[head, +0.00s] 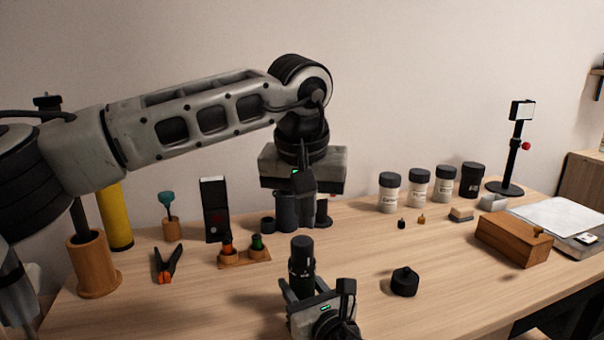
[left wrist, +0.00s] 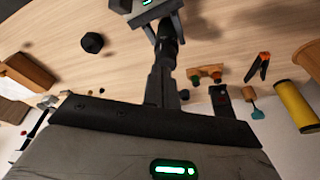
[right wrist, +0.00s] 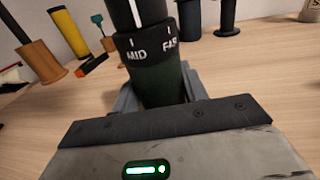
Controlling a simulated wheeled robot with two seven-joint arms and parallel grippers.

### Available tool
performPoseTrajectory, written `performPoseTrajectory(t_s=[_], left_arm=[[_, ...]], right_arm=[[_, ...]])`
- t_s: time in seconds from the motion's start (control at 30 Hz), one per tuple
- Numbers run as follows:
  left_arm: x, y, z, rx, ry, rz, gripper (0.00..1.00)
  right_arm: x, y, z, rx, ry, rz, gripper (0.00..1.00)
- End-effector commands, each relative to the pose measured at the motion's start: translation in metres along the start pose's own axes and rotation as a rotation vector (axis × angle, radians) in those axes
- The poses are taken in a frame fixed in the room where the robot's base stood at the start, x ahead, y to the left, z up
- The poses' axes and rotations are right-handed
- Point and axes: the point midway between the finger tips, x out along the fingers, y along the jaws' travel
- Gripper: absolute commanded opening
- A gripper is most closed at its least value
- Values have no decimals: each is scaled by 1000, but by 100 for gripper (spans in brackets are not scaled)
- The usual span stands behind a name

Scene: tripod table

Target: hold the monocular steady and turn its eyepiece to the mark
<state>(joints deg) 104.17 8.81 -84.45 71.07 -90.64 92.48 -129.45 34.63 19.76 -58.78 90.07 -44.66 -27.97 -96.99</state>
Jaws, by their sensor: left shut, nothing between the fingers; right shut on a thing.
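The monocular (head: 301,262) stands upright at the front middle of the table, black at the top. In the right wrist view its lower body (right wrist: 163,85) is dark green, below a black ring (right wrist: 150,45) lettered MID and FAR. A white line on the eyepiece (right wrist: 125,14) sits above the MID side. Its top end is cut off there. My right gripper (head: 308,295) is shut on the monocular's lower body. My left gripper (head: 304,195) is shut and empty, above and apart from the monocular; its closed fingers (left wrist: 162,85) point towards it in the left wrist view.
A round black cap (head: 404,282) lies right of the monocular. Pliers (head: 167,264), a wooden holder (head: 245,259) and a black box (head: 214,210) stand left. Several jars (head: 419,188) line the back. A wooden box (head: 512,240) sits right. The table's front right is clear.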

Motion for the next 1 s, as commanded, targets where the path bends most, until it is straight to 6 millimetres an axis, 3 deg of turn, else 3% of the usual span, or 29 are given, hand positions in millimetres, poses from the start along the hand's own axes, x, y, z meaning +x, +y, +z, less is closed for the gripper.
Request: performPoseTrajectory(t_s=[0.43, 1.0], left_arm=[[-3, -30, 3, -1, 234, -1, 0], [55, -30, 18, -1, 236, -1, 0]], right_arm=[[0, -1, -2, 0, 3, -3, 13], [0, -1, -2, 0, 3, -2, 13]])
